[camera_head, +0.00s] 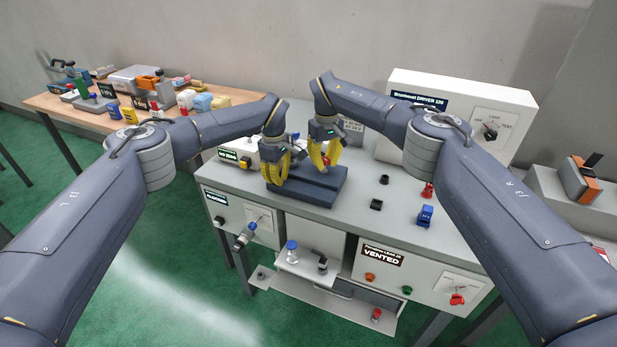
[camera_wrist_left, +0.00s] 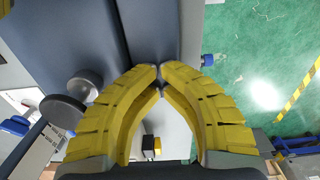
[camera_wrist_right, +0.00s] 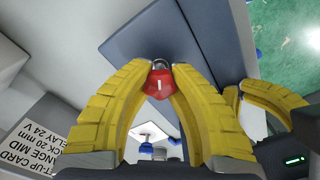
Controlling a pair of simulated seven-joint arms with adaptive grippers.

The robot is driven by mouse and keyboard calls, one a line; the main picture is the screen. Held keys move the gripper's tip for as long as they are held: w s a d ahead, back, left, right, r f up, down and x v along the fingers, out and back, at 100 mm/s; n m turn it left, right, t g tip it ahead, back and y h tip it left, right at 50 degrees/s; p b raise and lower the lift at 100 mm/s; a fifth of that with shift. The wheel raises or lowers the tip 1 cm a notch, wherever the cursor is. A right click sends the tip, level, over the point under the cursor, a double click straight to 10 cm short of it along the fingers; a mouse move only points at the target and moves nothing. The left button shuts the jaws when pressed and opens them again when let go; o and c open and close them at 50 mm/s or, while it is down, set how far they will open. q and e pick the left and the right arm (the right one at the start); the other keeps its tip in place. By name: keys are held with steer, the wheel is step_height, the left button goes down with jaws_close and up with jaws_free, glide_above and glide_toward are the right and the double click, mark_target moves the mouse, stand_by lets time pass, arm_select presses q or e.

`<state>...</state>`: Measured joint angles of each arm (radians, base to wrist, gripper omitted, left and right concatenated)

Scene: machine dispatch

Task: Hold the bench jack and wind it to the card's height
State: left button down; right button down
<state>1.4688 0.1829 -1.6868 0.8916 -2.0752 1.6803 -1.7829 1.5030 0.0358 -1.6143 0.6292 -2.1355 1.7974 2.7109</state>
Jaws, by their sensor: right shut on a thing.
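The bench jack (camera_head: 325,190) is a dark blue-grey block with a stepped top on the grey bench. My right gripper (camera_head: 326,162) is shut on a red knob (camera_wrist_right: 160,85) at the jack; the knob sits between its yellow fingertips. My left gripper (camera_head: 273,178) is at the jack's left end. In the left wrist view its fingertips nearly meet over a narrow gap by the jack's dark surface (camera_wrist_left: 90,30); whether they grip anything is unclear. The set-up card (camera_wrist_right: 72,130) stands behind; its partly cut-off text reads "JACK 20 mm" and "24 V". The jack's height scale is not visible.
A large white driver cabinet (camera_head: 410,88) stands at the back right. Red (camera_head: 427,190) and blue (camera_head: 425,215) parts sit on the bench to the right. A wooden table (camera_head: 80,118) at the left holds clutter.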

steer(key=shift+a+r, duration=0.1)
steer(key=shift+a, duration=0.1)
steer(key=m, duration=0.3)
steer(key=shift+s+m, duration=0.1)
steer(key=shift+m, duration=0.3)
steer(key=shift+a, duration=0.25)
steer(key=c, duration=1.4)
jaws_free()
steer(key=shift+c, duration=0.2)
steer(key=shift+o, duration=1)
steer(key=shift+d, duration=0.2)
steer(key=shift+d+r, duration=0.1)
steer(key=shift+r, duration=1.85)
